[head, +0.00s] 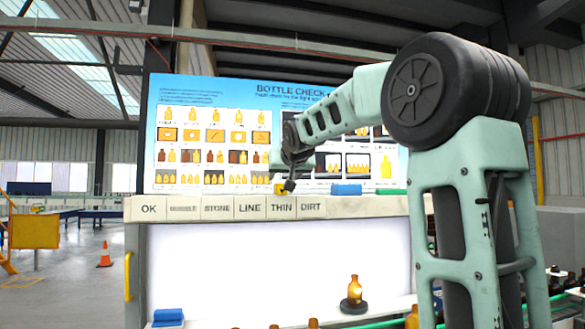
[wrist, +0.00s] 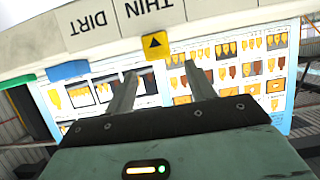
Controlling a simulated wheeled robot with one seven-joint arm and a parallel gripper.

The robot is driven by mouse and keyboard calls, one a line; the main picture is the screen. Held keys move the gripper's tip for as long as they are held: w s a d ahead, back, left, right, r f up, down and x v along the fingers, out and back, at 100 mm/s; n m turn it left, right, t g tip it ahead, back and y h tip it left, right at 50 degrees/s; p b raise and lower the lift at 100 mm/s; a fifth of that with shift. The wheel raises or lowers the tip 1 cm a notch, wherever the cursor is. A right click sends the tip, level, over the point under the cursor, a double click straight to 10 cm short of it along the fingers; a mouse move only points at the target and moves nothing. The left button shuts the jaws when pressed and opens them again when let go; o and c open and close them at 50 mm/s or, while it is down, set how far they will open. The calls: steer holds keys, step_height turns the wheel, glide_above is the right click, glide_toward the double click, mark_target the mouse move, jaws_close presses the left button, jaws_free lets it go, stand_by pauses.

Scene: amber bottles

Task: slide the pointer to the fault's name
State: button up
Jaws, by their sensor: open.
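The pointer (wrist: 156,45) is a small yellow block with a black triangle. In the wrist view it sits on the ledge edge at the THIN label (wrist: 148,12); in the head view the pointer (head: 279,189) shows above THIN (head: 282,207), partly hidden by my gripper. My gripper (wrist: 160,68) is open and empty, its fingertips just short of the pointer, one to each side. In the head view my gripper (head: 288,184) is over the ledge. The label strip reads OK, BUBBLE, STONE, LINE, THIN, DIRT. An amber bottle (head: 355,290) stands upright on a dark disc before the lit panel; its fault is too small to tell.
A blue block (head: 346,190) and a green strip (head: 391,192) lie on the ledge right of the pointer. The bottle check chart (head: 215,105) rises behind the ledge. Another blue block (head: 168,316) is low at left. The ledge left of the pointer looks clear.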

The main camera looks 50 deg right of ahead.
steer(key=b+v, duration=0.2)
steer(key=v, duration=0.8)
steer(key=shift+s+a+r+b, duration=0.15)
steer(key=shift+s+b, duration=0.1)
steer(key=shift+b, duration=0.15)
steer(key=w+a+f+n+g+y, duration=0.1)
steer(key=a+f+n+g+y, duration=0.5)
steer(key=a+f, duration=2.1)
steer(key=s+a+f+n+g+y, duration=0.25)
steer(key=s+a+f+n, duration=0.25)
steer(key=s+a+f, duration=0.5)
steer(key=s+a+f+n+g, duration=0.1)
steer(key=s+f, duration=0.4)
steer(key=s, duration=0.2)
steer(key=s+a+f+n+g, duration=0.1)
steer(key=s+a+f+n, duration=0.1)
steer(key=s+f, duration=0.3)
steer(key=s, duration=0.3)
steer(key=shift+n+g, duration=0.3)
steer(key=shift+g, duration=0.05)
